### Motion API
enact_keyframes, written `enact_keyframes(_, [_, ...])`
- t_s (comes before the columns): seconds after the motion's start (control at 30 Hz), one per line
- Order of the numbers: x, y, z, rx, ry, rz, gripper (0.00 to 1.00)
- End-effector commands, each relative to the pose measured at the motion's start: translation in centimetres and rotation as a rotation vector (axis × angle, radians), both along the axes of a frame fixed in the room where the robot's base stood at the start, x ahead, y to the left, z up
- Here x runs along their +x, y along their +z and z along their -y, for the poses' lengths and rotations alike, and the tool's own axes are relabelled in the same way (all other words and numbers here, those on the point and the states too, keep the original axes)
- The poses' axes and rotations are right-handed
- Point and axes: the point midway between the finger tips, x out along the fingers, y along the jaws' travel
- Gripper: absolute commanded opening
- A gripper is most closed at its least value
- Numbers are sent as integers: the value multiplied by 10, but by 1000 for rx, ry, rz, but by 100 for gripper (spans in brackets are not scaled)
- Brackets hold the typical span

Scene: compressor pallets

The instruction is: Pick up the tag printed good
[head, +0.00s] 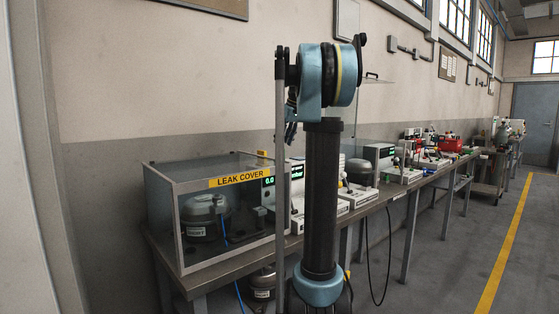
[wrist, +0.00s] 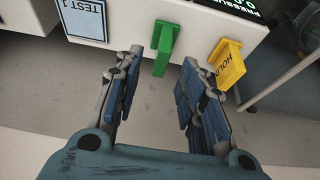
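In the wrist view a green tag (wrist: 163,47) hangs at the front edge of a white unit; no lettering on it is readable, so I cannot confirm that it says good. A yellow tag (wrist: 229,62) printed HOLD hangs to its right. My gripper (wrist: 162,62) is open, with nothing held. In the picture its two fingers stand either side of the green tag's lower end, the right finger between the two tags. I cannot tell how far the tag is from the fingers in depth. In the head view my arm hides the tags.
The white unit (wrist: 120,15) bears a TEST 1 label (wrist: 88,17). In the head view a clear LEAK COVER box (head: 184,252) with a compressor inside stands on the long bench (head: 405,187). More test units run along the bench; the floor (head: 440,250) to the right is clear.

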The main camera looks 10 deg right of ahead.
Motion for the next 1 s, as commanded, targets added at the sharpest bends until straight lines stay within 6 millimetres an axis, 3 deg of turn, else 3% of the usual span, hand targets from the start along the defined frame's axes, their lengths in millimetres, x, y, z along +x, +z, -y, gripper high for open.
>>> enact_keyframes(0.23, [5, -14, -4, 0, 1, 0, 37])
enact_keyframes(0.6, [20, -53, -13, -1, 1, 1, 37])
enact_keyframes(0.87, [21, -55, -13, -1, 0, 0, 37])
enact_keyframes(1.0, [21, -55, -13, 0, 0, 0, 9])
